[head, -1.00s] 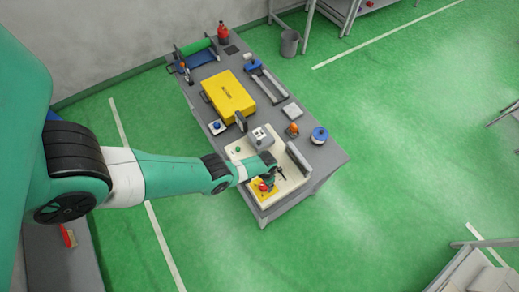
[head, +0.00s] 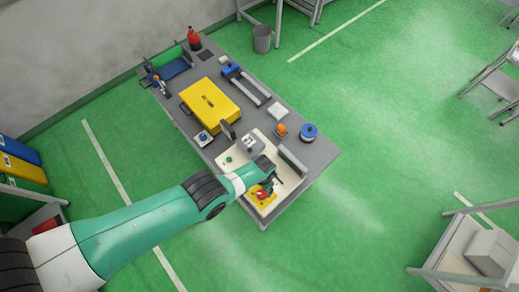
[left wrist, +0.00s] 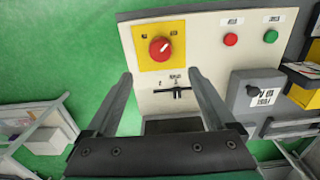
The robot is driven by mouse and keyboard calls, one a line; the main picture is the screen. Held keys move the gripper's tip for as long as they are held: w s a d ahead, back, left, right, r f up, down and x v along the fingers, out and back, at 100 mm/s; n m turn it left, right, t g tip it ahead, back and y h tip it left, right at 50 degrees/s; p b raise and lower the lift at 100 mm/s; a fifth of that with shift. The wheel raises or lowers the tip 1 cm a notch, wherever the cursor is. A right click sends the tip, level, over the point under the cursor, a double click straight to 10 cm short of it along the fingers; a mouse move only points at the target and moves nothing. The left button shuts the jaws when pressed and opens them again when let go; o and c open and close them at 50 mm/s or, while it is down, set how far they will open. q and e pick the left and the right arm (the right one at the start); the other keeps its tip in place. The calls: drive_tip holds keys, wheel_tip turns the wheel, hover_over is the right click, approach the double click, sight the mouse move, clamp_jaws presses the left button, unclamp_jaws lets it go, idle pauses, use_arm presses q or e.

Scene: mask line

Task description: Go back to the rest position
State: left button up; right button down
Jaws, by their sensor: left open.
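My left arm comes in from the lower left in the head view, and my left gripper (head: 272,184) is over the near end of the table. In the left wrist view its two fingers (left wrist: 160,76) are spread with nothing between them. A small black T-shaped handle (left wrist: 176,93) shows between the fingers. I cannot tell the gap between fingers and panel. My right gripper is in neither view.
A shelf rack (head: 450,240) is at lower right. Green floor right of the table is clear.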

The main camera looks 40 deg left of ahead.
use_arm(q)
drive_tip(key=w+r+t, duration=0.7)
drive_tip(key=w+r, duration=1.2)
drive_tip(key=w, duration=0.1)
drive_tip(key=w+r+t, duration=0.3)
drive_tip(key=r, duration=0.7)
drive_tip(key=w+r+t, duration=0.3)
drive_tip(key=w+r, duration=0.1)
drive_tip(key=r, duration=0.7)
drive_tip(key=s+r+t+h, duration=0.1)
drive_tip(key=s+r+t, duration=0.35)
drive_tip(key=r, duration=0.95)
drive_tip(key=s+r+t, duration=0.4)
drive_tip(key=s+r, duration=0.1)
drive_tip(key=r, duration=0.9)
drive_tip(key=s+r+t+h, duration=0.1)
drive_tip(key=s+r+t, duration=0.5)
drive_tip(key=s+r, duration=0.7)
drive_tip(key=s, duration=0.4)
drive_tip(key=shift+s+r, duration=0.2)
drive_tip(key=shift+s, duration=0.1)
